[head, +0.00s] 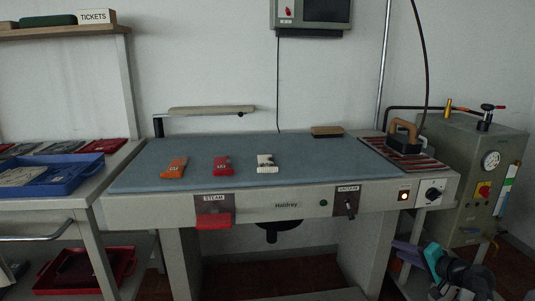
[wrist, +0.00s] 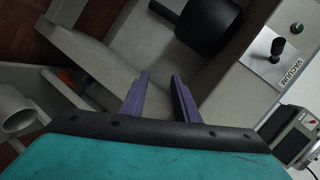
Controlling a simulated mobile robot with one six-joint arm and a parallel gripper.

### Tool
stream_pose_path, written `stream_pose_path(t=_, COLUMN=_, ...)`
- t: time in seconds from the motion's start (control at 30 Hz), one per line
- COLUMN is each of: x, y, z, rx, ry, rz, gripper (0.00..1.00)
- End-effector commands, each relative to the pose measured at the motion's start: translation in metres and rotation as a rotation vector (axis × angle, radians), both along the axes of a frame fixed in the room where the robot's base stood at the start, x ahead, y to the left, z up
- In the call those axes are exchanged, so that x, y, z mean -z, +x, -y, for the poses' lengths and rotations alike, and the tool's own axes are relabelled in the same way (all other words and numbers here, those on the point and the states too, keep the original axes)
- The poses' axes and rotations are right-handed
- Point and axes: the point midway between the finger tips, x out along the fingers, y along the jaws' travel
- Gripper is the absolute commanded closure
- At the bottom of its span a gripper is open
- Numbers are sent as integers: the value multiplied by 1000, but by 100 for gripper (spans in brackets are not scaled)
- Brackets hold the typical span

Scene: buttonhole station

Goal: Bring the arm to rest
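My gripper (wrist: 160,76) shows in the wrist view with its two purple fingers apart and nothing between them. In the head view my gripper (head: 398,250) is low at the right, in front of the right leg area of the ironing table (head: 330,163) and below its control panel. My dark wrist is folded in at the bottom right corner of the head view.
On the table lie an orange piece (head: 174,168), a red piece (head: 222,166) and a cream piece (head: 267,163). An iron (head: 404,143) stands at the right end. A boiler (head: 490,150) stands behind at right. The vacuum lever (wrist: 277,46) is near my gripper in the wrist view.

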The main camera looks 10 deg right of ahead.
Motion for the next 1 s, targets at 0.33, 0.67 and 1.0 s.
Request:
stream_pose_path(t=0.33, x=90, y=22, z=-120, rx=-198, ry=18, rz=-285, gripper=72)
stream_pose_path(t=0.67, x=165, y=-3, z=-230, rx=-390, ry=-19, rz=-553, gripper=72)
stream_pose_path(t=1.0, x=221, y=-67, z=-325, rx=-592, ry=-109, rz=-824, gripper=72)
